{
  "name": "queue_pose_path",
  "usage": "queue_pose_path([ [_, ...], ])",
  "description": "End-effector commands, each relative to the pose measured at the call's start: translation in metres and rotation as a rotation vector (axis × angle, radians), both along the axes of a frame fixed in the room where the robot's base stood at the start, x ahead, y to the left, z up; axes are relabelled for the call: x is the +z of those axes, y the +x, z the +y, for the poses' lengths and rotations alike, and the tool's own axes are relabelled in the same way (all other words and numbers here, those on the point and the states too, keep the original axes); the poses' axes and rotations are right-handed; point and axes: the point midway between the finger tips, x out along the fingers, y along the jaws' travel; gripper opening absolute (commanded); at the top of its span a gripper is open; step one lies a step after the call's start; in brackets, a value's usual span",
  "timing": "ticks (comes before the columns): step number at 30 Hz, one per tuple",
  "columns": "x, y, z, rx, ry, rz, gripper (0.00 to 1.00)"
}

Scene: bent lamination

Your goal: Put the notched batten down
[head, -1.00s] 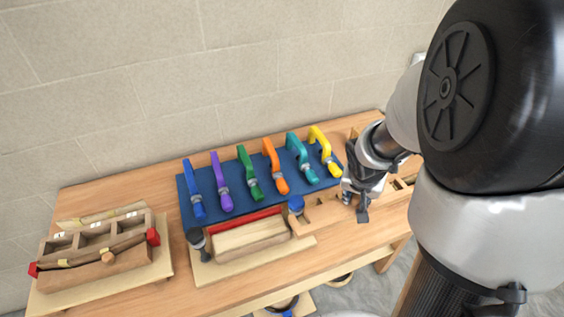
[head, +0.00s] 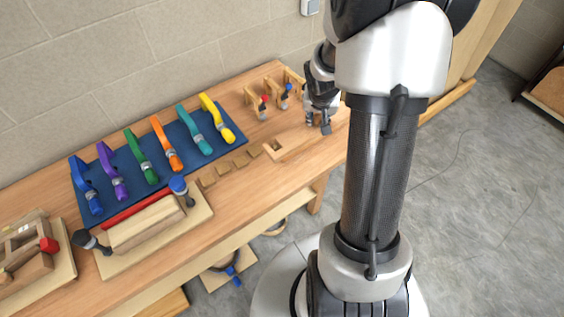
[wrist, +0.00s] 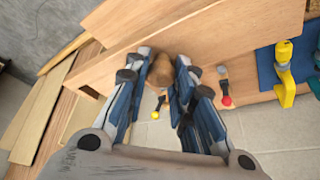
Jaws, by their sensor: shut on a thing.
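The notched batten (head: 291,149) is a pale wooden strip with a square cut-out near its left end. In the head view it lies low along the front of the bench, running right towards my gripper (head: 318,125). My gripper is shut on it. In the wrist view a rounded brown wooden part (wrist: 160,71) shows between the fingers of my gripper (wrist: 158,85). The fingers and my column hide part of the batten. I cannot tell whether its underside touches the bench.
The bench (head: 235,205) has several small wooden blocks (head: 240,161) left of the batten. Toggle clamps with red and blue tips (head: 285,95) stand behind. A blue mat (head: 235,133) holds several coloured clamps. A board with a wooden block (head: 150,225) lies left.

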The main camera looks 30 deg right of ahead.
Motion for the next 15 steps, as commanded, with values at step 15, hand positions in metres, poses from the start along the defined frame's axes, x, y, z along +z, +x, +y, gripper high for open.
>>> queue_pose_path([
  [15,-0.118,-0.001,0.000,0.001,0.001,0.002,0.00],
])
